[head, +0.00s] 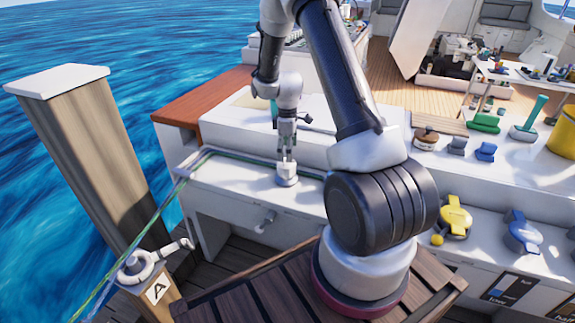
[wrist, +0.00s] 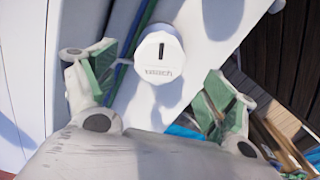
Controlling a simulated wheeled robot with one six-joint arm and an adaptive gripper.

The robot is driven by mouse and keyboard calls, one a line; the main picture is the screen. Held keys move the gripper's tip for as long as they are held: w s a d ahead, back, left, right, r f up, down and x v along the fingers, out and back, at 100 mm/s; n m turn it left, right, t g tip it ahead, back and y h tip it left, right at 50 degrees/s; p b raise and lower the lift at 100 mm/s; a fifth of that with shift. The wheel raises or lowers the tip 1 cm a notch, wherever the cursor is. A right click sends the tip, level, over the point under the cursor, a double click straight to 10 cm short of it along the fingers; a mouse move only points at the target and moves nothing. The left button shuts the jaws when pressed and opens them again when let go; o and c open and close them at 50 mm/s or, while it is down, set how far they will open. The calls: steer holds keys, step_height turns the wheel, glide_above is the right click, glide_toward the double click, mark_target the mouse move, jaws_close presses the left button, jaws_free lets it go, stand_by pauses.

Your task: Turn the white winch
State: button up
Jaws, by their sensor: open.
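The white winch (head: 287,176) is a short round drum on the white ledge, left of the middle in the head view. In the wrist view its faceted top (wrist: 159,65) faces me, with a dark slot and printed lettering. My gripper (head: 287,160) points down right above the winch in the head view. In the wrist view my gripper (wrist: 160,80) is open, with one green-padded finger on each side of the winch. Gaps show between the pads and the drum. I cannot tell the exact height of the fingertips over it.
A green rope (head: 230,153) runs along the ledge towards the winch and down past the wooden post (head: 75,130). Yellow (head: 455,217) and blue (head: 523,232) fittings sit on the ledge at right. A wooden crate top (head: 245,295) lies in front.

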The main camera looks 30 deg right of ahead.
mark_target(287, 164)
step_height(287, 164, down, 6)
steer(key=shift+f, duration=0.25)
steer(key=shift+c, duration=0.3)
steer(key=c, duration=0.9)
